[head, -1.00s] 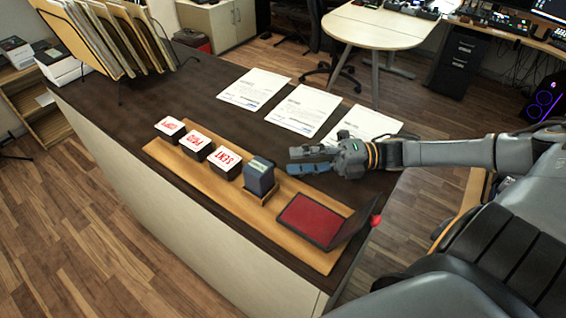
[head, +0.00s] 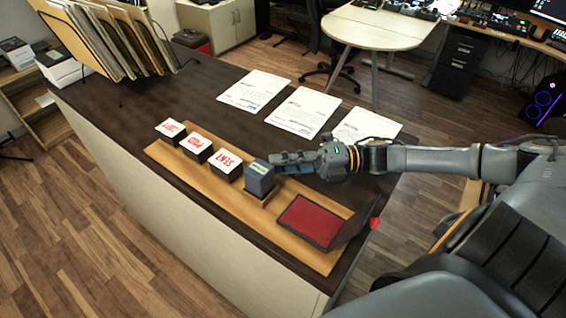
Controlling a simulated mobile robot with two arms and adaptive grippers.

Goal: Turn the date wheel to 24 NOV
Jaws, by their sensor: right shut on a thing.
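The dark blue-grey date stamp (head: 259,179) stands upright on the wooden tray (head: 210,188), between the SENT stamp and the ink pad. A small pale green strip shows on its top; the date is too small to read. My right gripper (head: 284,161) reaches in from the right and is shut on the date stamp at its upper right side. The fingers hide that side, and the date wheel itself cannot be made out. My left gripper is not in view.
Three white-topped stamps with red lettering, including the SENT stamp (head: 227,161), stand in a row left of the date stamp. An open red ink pad (head: 311,220) lies to its right. Three paper sheets (head: 303,112) lie behind. A file rack (head: 110,45) stands at the back left.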

